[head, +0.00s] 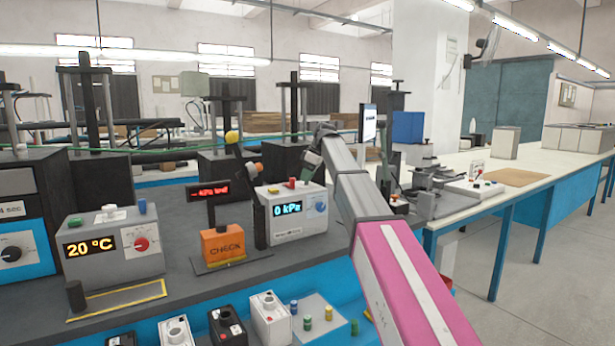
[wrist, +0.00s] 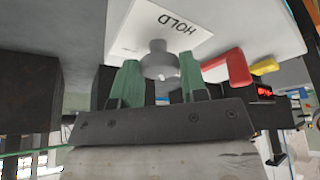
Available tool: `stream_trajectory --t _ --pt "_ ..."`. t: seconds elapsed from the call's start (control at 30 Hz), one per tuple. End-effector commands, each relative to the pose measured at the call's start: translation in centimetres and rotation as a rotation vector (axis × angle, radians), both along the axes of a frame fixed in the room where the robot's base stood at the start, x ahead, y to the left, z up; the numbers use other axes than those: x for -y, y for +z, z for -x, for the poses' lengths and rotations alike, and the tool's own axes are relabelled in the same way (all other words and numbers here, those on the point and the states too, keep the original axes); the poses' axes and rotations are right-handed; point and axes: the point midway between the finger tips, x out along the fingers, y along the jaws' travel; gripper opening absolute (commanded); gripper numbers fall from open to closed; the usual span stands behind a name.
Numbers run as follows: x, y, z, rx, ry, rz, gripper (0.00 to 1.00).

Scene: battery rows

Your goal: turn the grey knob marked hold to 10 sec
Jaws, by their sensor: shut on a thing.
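The grey knob (wrist: 158,60) stands on a white plate marked HOLD (wrist: 180,22), which appears upside down in the wrist view. My gripper (wrist: 160,72) has its two green fingers on either side of the knob and is shut on it. The knob's pointer and any 10 sec mark cannot be made out. In the head view my gripper (head: 311,160) is at the top of the white box with the 0 kPa display (head: 288,210). The knob cannot be made out there.
An orange CHECK box (head: 222,246) and a 20 °C unit (head: 112,244) stand on the dark bench to the left. Several small boxes and coloured pegs sit in front.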

Motion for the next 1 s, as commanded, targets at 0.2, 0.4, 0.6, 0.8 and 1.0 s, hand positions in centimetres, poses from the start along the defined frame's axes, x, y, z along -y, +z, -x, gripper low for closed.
stream_trajectory --t 0.2,0.4,0.6,0.8,1.0 --pt "-0.03 0.01 0.19 0.002 -0.121 -0.001 0.16" --pt "-0.08 0.03 0.31 0.001 -0.295 -0.001 0.16" --pt "-0.10 0.05 0.35 0.002 -0.487 -0.001 0.16" --pt "-0.23 0.07 0.39 0.002 -0.676 0.000 0.16" --pt "-0.27 0.07 0.38 0.003 -0.866 0.000 0.16"
